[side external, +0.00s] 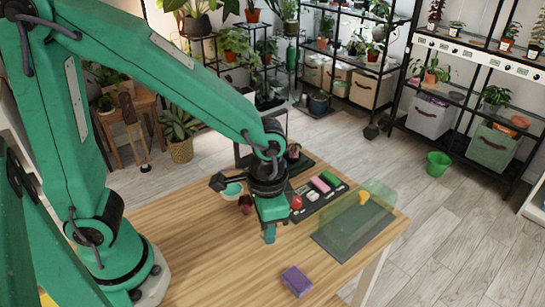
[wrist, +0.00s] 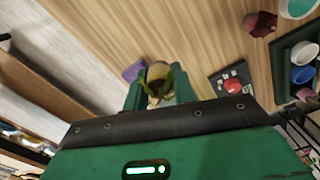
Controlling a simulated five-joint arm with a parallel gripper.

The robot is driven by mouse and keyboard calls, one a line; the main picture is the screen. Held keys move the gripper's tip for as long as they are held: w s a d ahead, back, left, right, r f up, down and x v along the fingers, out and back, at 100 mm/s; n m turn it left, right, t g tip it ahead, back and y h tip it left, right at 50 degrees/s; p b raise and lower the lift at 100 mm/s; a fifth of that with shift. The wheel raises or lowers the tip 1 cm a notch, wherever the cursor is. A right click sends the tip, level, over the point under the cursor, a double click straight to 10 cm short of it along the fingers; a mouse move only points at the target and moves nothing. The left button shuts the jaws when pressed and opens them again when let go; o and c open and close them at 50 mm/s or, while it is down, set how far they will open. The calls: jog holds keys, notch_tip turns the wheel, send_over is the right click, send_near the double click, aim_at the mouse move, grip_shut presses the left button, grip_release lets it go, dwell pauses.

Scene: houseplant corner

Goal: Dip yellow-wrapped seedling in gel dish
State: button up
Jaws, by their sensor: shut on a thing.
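My gripper (side external: 269,236) hangs over the wooden table, its fingers pointing down. In the wrist view my gripper (wrist: 158,78) is shut on a seedling (wrist: 157,74) with green leaves and a pale yellowish wrap between the two green fingers. The seedling's lower end is hidden, and the gripper hides it in the side view. A white-rimmed dish with teal contents, likely the gel dish (side external: 232,188), stands left of and behind my gripper. It also shows at the top right of the wrist view (wrist: 297,9). The seedling is apart from it.
A dark red object (side external: 246,204) sits between the dish and my gripper. A purple block (side external: 297,281) lies near the front edge. A see-through greenish cover (side external: 345,222) stands on a dark mat at right. The left table area is clear.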

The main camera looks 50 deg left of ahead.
jog(key=shift+w+a, duration=0.1)
jog(key=shift+w+a+f, duration=0.1)
jog(key=shift+w+a, duration=0.15)
jog(key=shift+a, duration=0.1)
jog(key=w+a+f+n, duration=0.2)
jog(key=w+a+n, duration=0.35)
jog(key=a, duration=0.55)
jog(key=n, duration=0.4)
send_over(232, 189)
jog(key=shift+f+m, duration=0.25)
jog(key=shift+f, duration=0.65)
jog(key=shift+s+f, duration=0.1)
jog(key=shift+f, duration=0.05)
jog(key=shift+f, duration=2.35)
jog(key=shift+f, duration=0.5)
jog(key=shift+r, duration=0.15)
